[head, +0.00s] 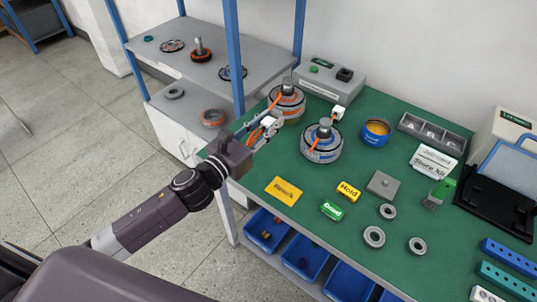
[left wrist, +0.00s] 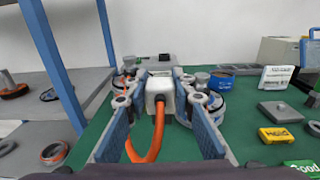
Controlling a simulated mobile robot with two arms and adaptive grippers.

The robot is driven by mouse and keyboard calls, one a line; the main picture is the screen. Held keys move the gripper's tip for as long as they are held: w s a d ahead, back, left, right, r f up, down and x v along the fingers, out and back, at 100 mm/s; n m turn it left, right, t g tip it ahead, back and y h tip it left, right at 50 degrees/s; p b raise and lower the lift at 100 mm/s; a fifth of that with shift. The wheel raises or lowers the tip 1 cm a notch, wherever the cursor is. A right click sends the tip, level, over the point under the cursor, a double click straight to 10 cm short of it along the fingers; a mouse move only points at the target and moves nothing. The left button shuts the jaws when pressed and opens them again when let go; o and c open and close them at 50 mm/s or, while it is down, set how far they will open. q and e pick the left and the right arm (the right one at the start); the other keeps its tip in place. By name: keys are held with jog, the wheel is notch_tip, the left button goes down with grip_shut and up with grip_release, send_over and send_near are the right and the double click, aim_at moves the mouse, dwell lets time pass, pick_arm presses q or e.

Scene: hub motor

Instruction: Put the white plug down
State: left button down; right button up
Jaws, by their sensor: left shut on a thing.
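My left gripper (head: 268,126) reaches in over the left end of the green bench. It is shut on a white plug (left wrist: 160,95), which sits between the two fingers in the left wrist view. An orange cable (left wrist: 152,145) runs from the plug toward the camera and curls to the left. Behind the gripper stands one hub motor (head: 290,103), with an orange cable. A second hub motor (head: 321,143) stands to its right, and another white plug (head: 338,112) shows just behind it. The plug's height above the bench is hard to tell. My right gripper is not in view.
A grey box (head: 330,76) with a green button stands at the back. A blue post (head: 233,55) and grey shelf (head: 165,60) stand close on the left.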

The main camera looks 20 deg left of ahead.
pick_arm(q)
notch_tip(320, 180, down, 11)
jog(key=shift+f+b, duration=0.1)
jog(key=shift+b, duration=0.75)
jog(key=shift+f, duration=0.2)
jog(key=c, duration=1.6)
grip_release()
jog(key=shift+r, duration=0.1)
